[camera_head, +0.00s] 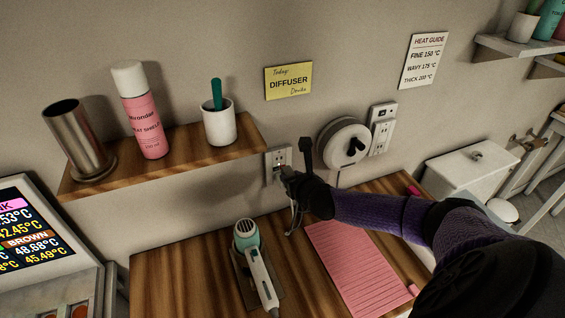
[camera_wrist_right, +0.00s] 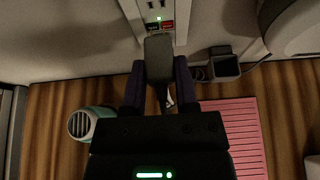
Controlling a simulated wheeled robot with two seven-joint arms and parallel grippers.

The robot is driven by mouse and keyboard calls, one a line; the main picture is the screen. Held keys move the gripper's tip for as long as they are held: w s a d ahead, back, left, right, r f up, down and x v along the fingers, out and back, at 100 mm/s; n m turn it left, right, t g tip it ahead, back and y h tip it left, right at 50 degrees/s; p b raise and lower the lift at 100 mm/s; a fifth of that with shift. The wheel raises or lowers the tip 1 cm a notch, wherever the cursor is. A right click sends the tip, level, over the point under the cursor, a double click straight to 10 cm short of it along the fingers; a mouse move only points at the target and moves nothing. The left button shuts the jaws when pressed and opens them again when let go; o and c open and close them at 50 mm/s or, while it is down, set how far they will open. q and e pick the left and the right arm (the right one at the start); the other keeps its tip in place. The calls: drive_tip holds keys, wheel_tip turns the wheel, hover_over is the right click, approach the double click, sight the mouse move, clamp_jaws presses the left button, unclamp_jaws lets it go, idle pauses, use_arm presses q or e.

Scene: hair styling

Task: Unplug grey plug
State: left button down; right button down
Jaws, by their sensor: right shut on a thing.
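The grey plug (camera_wrist_right: 158,50) is between the two fingers of my right gripper (camera_wrist_right: 160,78) in the right wrist view. Its front end is at the lower part of the white wall outlet (camera_wrist_right: 160,12); I cannot tell whether it is fully seated. In the head view, my right gripper (camera_head: 288,174) reaches from the right to the outlet (camera_head: 279,157) below the shelf's right end. The gripper is shut on the plug and hides most of it there. A cord hangs below the gripper. My left gripper is not in view.
A wooden shelf (camera_head: 190,153) with a metal cup, pink spray bottle and white cup is left of the outlet. A teal hair dryer (camera_head: 247,238) and a pink mat (camera_head: 352,262) lie on the wooden counter below. A round white wall unit (camera_head: 335,133) is to the right.

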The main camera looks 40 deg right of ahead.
drive_tip(key=shift+s+a, duration=0.1)
drive_tip(key=shift+s, duration=0.35)
drive_tip(key=s, duration=0.1)
drive_tip(key=s+a+p, duration=0.1)
drive_tip(key=s, duration=0.1)
drive_tip(key=s+p, duration=0.1)
drive_tip(key=shift+s+a, duration=0.25)
drive_tip(key=shift+s, duration=0.1)
idle(0.3)
